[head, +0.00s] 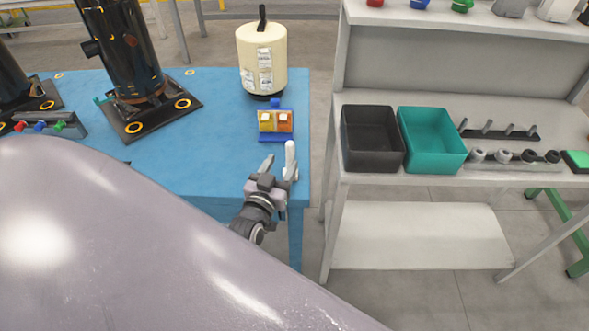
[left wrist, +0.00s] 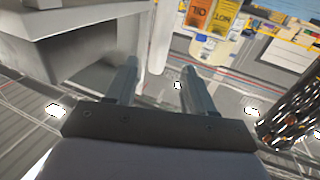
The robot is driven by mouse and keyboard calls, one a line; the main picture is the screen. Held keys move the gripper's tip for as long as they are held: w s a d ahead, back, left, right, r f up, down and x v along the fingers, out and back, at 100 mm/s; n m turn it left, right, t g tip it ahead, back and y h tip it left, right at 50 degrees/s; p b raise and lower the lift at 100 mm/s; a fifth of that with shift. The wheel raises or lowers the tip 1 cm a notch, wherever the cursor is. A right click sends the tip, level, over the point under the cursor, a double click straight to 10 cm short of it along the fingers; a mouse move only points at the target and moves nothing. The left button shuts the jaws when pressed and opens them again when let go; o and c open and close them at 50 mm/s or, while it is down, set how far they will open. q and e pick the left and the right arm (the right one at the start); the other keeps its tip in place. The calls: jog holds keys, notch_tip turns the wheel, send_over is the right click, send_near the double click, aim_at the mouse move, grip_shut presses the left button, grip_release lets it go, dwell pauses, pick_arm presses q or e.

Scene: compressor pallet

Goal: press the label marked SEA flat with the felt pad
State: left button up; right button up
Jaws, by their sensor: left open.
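My left gripper (head: 279,161) is open and empty over the front right edge of the blue table (head: 215,150); its two fingers also show apart in the left wrist view (left wrist: 160,88). Just beyond it stands a small blue holder (head: 276,138) with a yellow label stack (head: 266,122) and an orange one (head: 285,122). In the left wrist view the orange OIL label (left wrist: 199,14) and HOT label (left wrist: 224,16) read upside down. A cream canister (head: 262,58) behind the holder bears several whitish labels. I cannot read SEA anywhere, and I cannot make out the felt pad.
A black compressor (head: 124,45) stands on a dark base plate at the table's back left. A white workbench (head: 375,182) to the right holds a black bin (head: 371,138), a teal bin (head: 432,140) and a peg rack (head: 498,133). A gap separates table and bench.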

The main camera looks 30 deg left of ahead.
aim_at(288, 154)
pick_arm(q)
jog(key=b+x, duration=0.3)
jog(key=x, duration=0.2)
jog(key=shift+w+d+f, duration=0.1)
jog(key=shift+w, duration=0.55)
jog(key=shift+r, duration=0.2)
grip_shut()
